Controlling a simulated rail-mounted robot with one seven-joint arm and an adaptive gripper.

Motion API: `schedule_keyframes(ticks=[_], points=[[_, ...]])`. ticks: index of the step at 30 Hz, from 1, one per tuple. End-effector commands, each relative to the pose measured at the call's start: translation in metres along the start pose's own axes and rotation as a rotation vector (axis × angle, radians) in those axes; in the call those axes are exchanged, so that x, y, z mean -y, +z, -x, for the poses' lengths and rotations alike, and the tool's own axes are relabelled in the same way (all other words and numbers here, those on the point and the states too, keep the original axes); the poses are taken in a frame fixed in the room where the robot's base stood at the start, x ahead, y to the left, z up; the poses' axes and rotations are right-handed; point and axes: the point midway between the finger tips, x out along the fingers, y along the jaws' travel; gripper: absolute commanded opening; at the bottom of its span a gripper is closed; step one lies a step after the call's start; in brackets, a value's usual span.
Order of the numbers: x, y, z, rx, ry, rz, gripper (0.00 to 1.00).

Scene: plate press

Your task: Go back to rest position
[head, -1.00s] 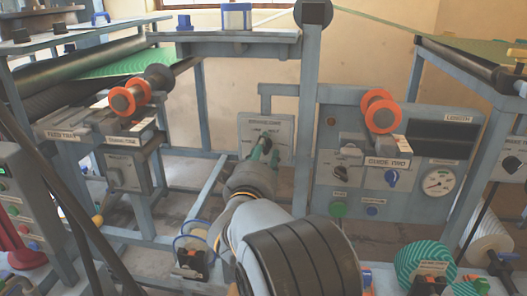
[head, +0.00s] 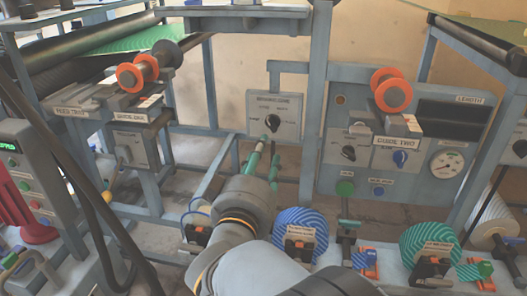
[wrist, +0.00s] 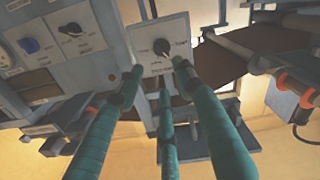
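My gripper (head: 268,150) has teal fingers and is in front of the small grey panel (head: 257,100) with a black knob (head: 273,122). In the head view the fingertips appear just below the knob, which is in plain sight. In the wrist view my gripper (wrist: 158,78) shows three fingers spread apart with nothing between them. The panel's knob (wrist: 162,47) appears just past the fingertips there, apart from them. My gripper is open and empty.
A larger panel with a gauge (head: 446,163) and an orange-flanged roller (head: 391,91) stands to the right. Another roller (head: 131,76) is at the left. Blue (head: 300,232) and green (head: 428,240) striped rolls sit low at the right. Frame posts (head: 319,100) stand close to the arm.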

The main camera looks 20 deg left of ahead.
Motion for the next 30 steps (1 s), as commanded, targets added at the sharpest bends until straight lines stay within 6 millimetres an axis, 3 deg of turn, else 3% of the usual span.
schedule_keyframes(ticks=[11, 24, 30], points=[[0.0, 0.0, -0.01, 0.001, 0.0, 0.0, 0.36], [0.0, 0.0, -0.09, 0.001, 0.0, -0.002, 0.36], [0.0, 0.001, -0.115, 0.001, 0.0, 0.0, 0.36]])
